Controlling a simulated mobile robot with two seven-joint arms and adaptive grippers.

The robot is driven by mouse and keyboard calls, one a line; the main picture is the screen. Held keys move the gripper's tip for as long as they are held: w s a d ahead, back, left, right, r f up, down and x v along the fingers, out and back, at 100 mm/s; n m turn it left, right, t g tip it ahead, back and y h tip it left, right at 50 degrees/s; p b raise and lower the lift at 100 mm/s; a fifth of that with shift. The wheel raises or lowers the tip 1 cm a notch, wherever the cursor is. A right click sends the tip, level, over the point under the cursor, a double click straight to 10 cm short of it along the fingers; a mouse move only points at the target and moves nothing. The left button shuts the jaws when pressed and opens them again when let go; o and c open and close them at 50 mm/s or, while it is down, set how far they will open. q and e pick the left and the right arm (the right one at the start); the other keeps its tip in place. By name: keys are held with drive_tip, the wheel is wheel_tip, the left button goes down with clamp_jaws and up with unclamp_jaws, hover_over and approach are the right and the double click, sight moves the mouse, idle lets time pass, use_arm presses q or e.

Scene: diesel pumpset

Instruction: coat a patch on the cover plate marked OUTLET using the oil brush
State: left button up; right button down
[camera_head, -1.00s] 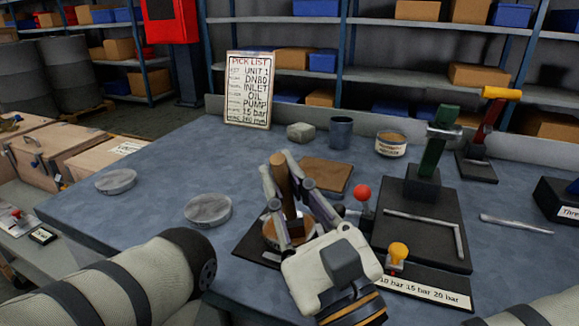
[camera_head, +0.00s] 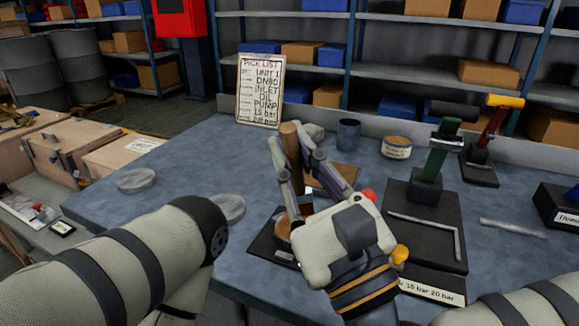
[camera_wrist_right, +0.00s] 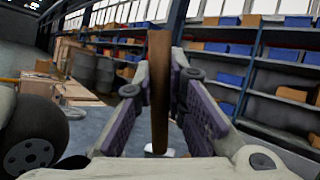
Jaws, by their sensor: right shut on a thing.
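My right gripper (camera_head: 296,172) is shut on the oil brush, holding its brown wooden handle (camera_head: 289,138) upright. The handle also shows between the gripper's fingers in the right wrist view (camera_wrist_right: 159,85). The brush's lower end is hidden behind the gripper. A copper-coloured round dish (camera_head: 283,228) on a dark base is partly hidden below the gripper. Two grey round plates lie on the bench to the left: a farther one (camera_head: 136,180) and a nearer one (camera_head: 232,206), partly covered by my left arm. No OUTLET marking is readable on either. My left gripper is out of view.
The blue-grey bench (camera_head: 185,160) is clear around the farther plate. A pick list board (camera_head: 259,92), grey cup (camera_head: 348,135) and labelled tin (camera_head: 396,147) stand at the back. A green-handled stand (camera_head: 437,155) and a red lever with a yellow grip (camera_head: 490,130) are right.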

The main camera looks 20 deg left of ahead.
sight(294, 129)
wheel_tip(294, 129, up, 4)
drive_tip(key=shift+f+p, duration=0.25)
drive_tip(key=shift+p, duration=0.4)
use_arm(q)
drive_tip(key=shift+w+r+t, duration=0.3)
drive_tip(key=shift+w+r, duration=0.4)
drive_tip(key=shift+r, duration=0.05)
use_arm(e)
drive_tip(key=shift+f, duration=0.2)
